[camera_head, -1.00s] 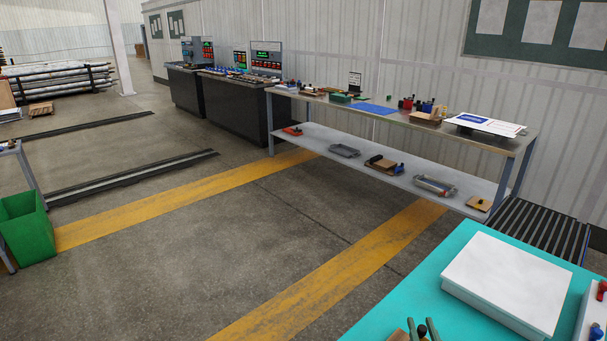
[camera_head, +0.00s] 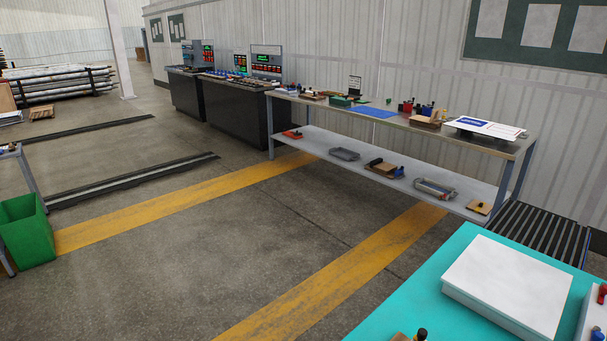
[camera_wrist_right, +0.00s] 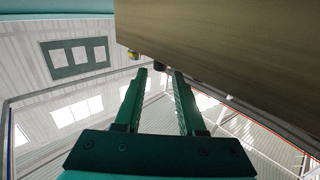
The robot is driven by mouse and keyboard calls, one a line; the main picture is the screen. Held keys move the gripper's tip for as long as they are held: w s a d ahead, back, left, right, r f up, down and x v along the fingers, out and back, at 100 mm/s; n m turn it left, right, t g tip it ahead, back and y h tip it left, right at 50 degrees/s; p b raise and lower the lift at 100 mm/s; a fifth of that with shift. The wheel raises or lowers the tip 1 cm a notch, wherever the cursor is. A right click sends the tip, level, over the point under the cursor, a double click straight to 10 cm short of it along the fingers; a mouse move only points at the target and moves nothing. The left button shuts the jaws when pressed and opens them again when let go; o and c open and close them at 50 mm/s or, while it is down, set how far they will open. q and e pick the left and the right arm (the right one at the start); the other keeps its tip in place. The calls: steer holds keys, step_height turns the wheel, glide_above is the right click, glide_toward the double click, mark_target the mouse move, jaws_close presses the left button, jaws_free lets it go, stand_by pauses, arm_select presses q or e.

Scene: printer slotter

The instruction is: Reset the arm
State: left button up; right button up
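My right gripper (camera_wrist_right: 159,72) shows in the right wrist view. Its two green fingers stand apart with nothing between them, so it is open and empty. A large tan slab-like surface (camera_wrist_right: 230,50) is close by at the upper right of that view; I cannot tell what it belongs to. Small dark and yellow parts show near its edge, beyond the fingertips. Neither gripper shows in the head view, and my left gripper is in no view.
A teal worktop (camera_head: 400,305) at the lower right of the head view carries a white box (camera_head: 508,280). A long bench (camera_head: 395,113) with a lower shelf stands along the wall. A green bin (camera_head: 28,232) is at the left. The floor between is clear.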

mark_target(422, 337)
steer(key=s, duration=0.6)
steer(key=w, duration=1.2)
steer(key=shift+w+d, duration=0.1)
steer(key=shift+d, duration=0.15)
steer(key=shift+s+a+n+y+b, duration=0.15)
steer(key=shift+n+y+b, duration=0.3)
steer(key=shift+y, duration=0.3)
steer(key=shift+s+a+n+y+b, duration=0.15)
steer(key=shift+n+y+b, duration=0.15)
steer(key=shift+n+y, duration=0.35)
steer(key=shift+y, duration=0.3)
steer(key=shift+s+a, duration=0.1)
steer(key=shift+r, duration=0.15)
